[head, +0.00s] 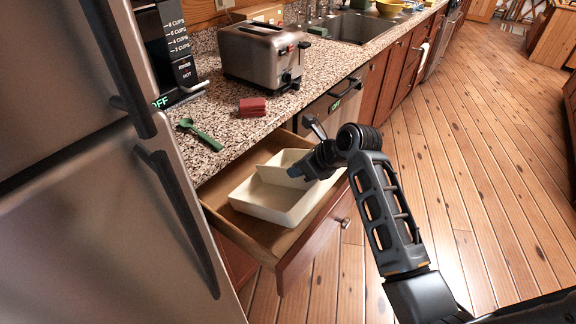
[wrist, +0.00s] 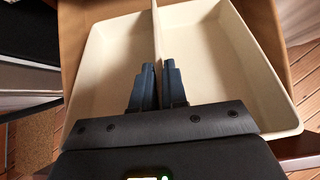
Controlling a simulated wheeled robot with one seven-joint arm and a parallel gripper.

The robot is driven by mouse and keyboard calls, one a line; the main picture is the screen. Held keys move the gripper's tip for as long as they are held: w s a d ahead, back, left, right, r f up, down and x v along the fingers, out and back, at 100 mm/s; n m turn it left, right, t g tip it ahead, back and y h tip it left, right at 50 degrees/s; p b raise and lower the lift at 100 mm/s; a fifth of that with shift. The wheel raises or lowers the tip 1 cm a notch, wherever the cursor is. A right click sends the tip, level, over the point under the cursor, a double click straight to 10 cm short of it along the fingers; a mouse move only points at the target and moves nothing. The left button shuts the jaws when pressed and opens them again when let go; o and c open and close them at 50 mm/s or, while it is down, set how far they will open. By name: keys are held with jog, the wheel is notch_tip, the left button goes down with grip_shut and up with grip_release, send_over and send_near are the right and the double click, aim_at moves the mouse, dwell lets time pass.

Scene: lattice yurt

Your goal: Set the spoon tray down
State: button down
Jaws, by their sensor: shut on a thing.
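The spoon tray (head: 262,207) is a cream, shallow tray with a divider making two compartments, both empty where I can see. It is in the open drawer (head: 240,238) under the counter in the head view; I cannot tell whether its base rests on the drawer floor. My gripper (head: 300,172) is at the tray's right part, partly covering it. In the wrist view the tray (wrist: 228,62) fills the middle, and my gripper (wrist: 158,72) is shut on its divider, one finger on each side.
A green spoon (head: 204,137) and red block (head: 252,107) lie on the speckled counter (head: 215,95) above the drawer. A toaster (head: 258,55) stands behind them. The fridge (head: 90,200) stands close on the left. Wooden floor (head: 460,150) to the right is clear.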

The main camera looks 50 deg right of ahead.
jog(key=w, duration=0.3)
jog(key=shift+w+f+p, duration=0.15)
jog(key=shift+f+p, duration=0.15)
jog(key=shift+p, duration=0.05)
jog(key=shift+f, duration=0.25)
jog(key=shift+f, duration=0.1)
jog(key=c, duration=1.2)
grip_release()
jog(key=shift+o, duration=0.2)
jog(key=v, duration=1.2)
jog(key=shift+b, duration=0.35)
